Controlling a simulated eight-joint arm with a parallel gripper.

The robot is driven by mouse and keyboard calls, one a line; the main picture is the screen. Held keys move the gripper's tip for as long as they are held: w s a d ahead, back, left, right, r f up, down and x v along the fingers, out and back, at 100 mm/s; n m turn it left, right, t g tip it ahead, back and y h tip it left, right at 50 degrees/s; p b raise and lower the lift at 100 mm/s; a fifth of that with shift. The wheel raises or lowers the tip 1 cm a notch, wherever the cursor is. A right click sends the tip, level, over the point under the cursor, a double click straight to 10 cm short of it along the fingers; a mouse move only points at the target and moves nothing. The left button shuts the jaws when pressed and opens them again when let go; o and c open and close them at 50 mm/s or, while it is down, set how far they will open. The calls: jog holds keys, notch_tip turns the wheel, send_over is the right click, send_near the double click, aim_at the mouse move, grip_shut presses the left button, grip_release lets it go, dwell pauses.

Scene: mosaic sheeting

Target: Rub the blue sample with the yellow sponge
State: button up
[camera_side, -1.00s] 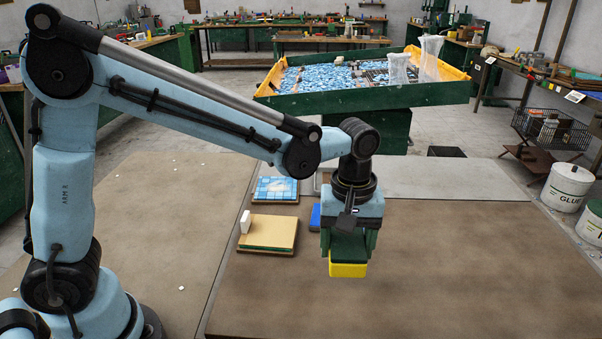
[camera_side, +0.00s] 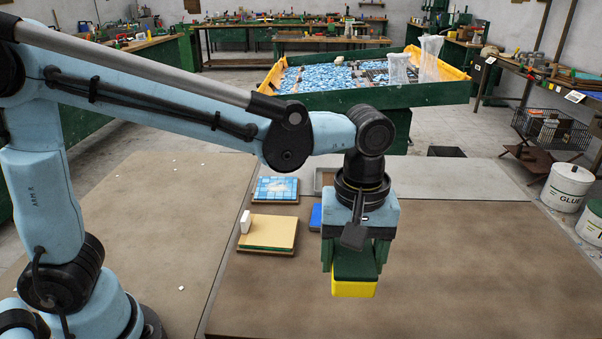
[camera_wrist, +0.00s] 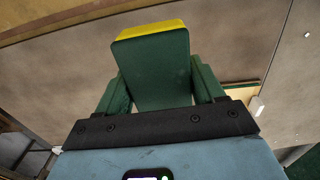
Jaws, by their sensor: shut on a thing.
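My gripper (camera_side: 355,256) is shut on the yellow sponge (camera_side: 353,289), which has a dark green upper layer. The sponge hangs yellow side down, apparently above the brown bench top. In the wrist view, the sponge's green layer (camera_wrist: 155,68) sits between my green fingers (camera_wrist: 160,92), with a yellow edge at its far end. A small blue thing (camera_side: 315,217) shows behind and left of my gripper, mostly hidden by it. A panel of blue and white tiles (camera_side: 276,189) lies further back left. I cannot tell which of these is the blue sample.
A tan-topped board with a green layer (camera_side: 268,232) lies left of my gripper, with a white block (camera_side: 245,221) at its left edge. A grey sheet (camera_side: 450,180) covers the back of the bench. The bench to the right is clear.

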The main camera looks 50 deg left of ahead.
jog(key=w+a, duration=0.2)
jog(key=w+a+n, duration=0.1)
jog(key=w+a, duration=0.1)
jog(key=w, duration=0.1)
jog(key=w+a+n, duration=0.1)
jog(key=w+a, duration=0.1)
jog(key=w, duration=0.1)
jog(key=shift+a+r, duration=0.2)
jog(key=shift+a, duration=0.1)
jog(key=n, duration=0.7)
send_over(291, 187)
notch_tip(291, 187, down, 2)
jog(key=shift+f, duration=3.85)
jog(key=shift+s+a, duration=0.3)
jog(key=shift+c, duration=0.4)
jog(key=shift+s+a+f, duration=0.15)
jog(key=shift+s+a, duration=2.15)
jog(key=shift+s, duration=0.2)
jog(key=shift+w+d, duration=2.55)
jog(key=shift+w, duration=0.2)
notch_tip(291, 187, up, 8)
